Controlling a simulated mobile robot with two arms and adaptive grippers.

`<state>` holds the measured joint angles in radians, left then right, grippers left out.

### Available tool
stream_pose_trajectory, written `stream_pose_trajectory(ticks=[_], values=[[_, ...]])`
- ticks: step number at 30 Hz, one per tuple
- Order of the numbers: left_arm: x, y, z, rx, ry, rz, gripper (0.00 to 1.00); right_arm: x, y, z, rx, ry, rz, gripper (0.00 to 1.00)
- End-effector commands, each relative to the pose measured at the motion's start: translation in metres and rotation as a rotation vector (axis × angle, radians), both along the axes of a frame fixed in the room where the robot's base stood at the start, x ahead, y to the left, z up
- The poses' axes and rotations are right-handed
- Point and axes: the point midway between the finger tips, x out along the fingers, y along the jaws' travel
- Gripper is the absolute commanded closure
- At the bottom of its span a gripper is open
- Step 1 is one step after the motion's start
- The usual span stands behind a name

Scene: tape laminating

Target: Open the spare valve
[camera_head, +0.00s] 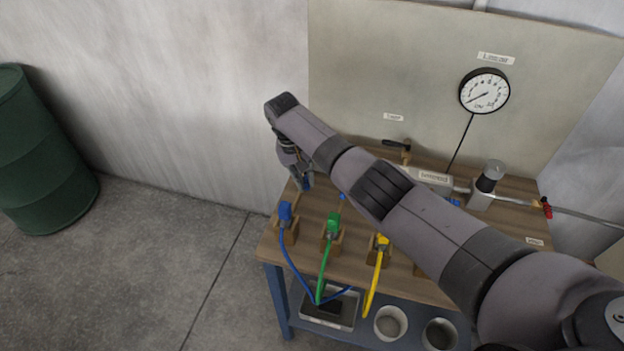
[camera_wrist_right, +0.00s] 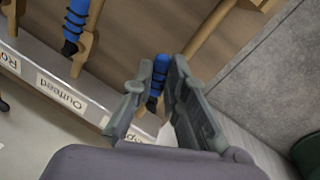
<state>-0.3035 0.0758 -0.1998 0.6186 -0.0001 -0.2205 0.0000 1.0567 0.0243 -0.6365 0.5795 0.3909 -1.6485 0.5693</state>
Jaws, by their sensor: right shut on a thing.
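My right gripper (camera_head: 305,183) is over the back left corner of the wooden bench, with its arm reaching across from the right. In the right wrist view, its two fingers (camera_wrist_right: 160,100) are shut on a blue ribbed piece (camera_wrist_right: 160,72) with a dark end. The arm hides part of the bench in the head view. A dark-handled fitting (camera_head: 397,144) stands at the back of the bench. I cannot tell which part is the spare valve. My left gripper is not in view.
Blue (camera_head: 285,213), green (camera_head: 333,222) and yellow (camera_head: 381,243) hose ends sit in wooden holders along the front. A round gauge (camera_head: 484,91) hangs on the back panel. A lower shelf holds a tray and cups. A green drum (camera_head: 45,150) stands left; the floor between is clear.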

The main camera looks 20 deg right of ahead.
Motion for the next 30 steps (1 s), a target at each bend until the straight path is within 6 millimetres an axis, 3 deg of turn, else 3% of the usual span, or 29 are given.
stream_pose_trajectory(ticks=[12, 30], values=[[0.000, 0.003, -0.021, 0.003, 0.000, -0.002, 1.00, 0.005, 0.009, -0.001, 0.001, -0.004, -0.274, 1.00], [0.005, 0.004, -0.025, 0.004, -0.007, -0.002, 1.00, 0.007, 0.009, 0.002, 0.001, -0.009, -0.354, 1.00]])
